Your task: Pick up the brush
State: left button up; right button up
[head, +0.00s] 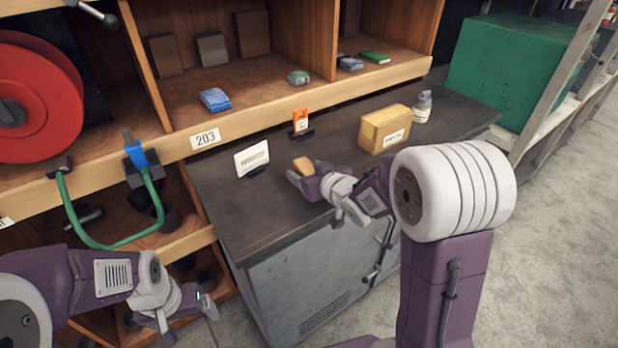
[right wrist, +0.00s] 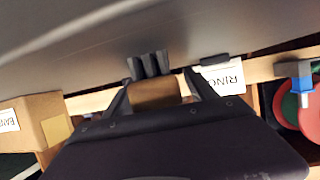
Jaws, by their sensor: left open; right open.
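A small tan block (head: 303,164), which looks like the brush, is at my right gripper (head: 305,180) over the dark counter. In the right wrist view the tan block (right wrist: 155,93) sits between the two spread fingers (right wrist: 158,92) of this gripper. A dark ribbed piece (right wrist: 150,66) shows just beyond it; I cannot tell whether it belongs to the brush. The right gripper is open, and contact with the block cannot be told. My left gripper (head: 188,314) is open and empty at the lower left, away from the counter.
On the counter (head: 240,215) stand a white card (head: 252,158), an orange tag (head: 300,120), a cardboard box (head: 385,128) and a white bottle (head: 423,106). Wooden shelves (head: 225,85) rise behind. A green hose (head: 110,245) hangs near my left arm. The counter's front left is clear.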

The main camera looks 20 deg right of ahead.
jog(key=shift+w+a+f, duration=0.15)
jog(key=shift+w+f, duration=0.05)
jog(key=shift+w, duration=0.3)
jog(key=shift+s, duration=0.1)
jog(key=shift+r, duration=0.1)
jog(key=c, duration=0.3)
grip_shut()
